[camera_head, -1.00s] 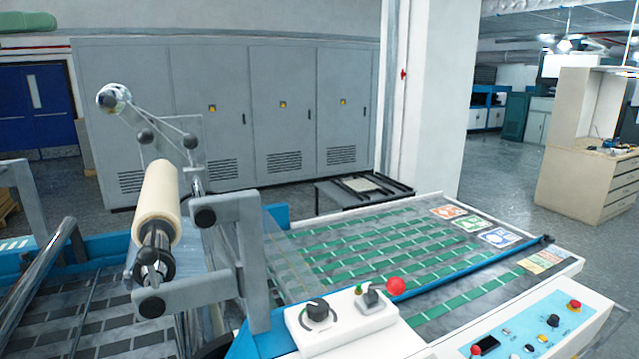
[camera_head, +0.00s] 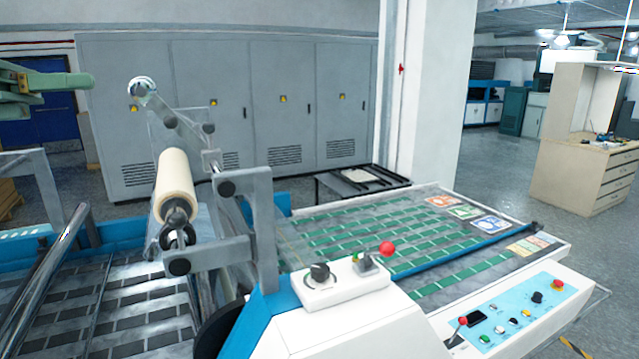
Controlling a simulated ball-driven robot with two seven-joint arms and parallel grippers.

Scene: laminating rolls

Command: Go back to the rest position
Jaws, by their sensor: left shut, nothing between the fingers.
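My left gripper (camera_head: 78,82), pale green, comes in from the left edge at the top left. It is shut and empty, raised and well clear of the machine in the picture. My right gripper is out of view. The laminating machine carries a cream roll (camera_head: 176,186) on a shaft held by grey brackets (camera_head: 262,230) at the left of centre. No gripper touches the roll.
A control box (camera_head: 342,288) with a red knob stands on the machine's near side. A blue control panel (camera_head: 515,318) is at lower right. The printed green sheet bed (camera_head: 400,238) lies behind. Grey cabinets (camera_head: 285,120) and a white pillar (camera_head: 432,110) stand farther back.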

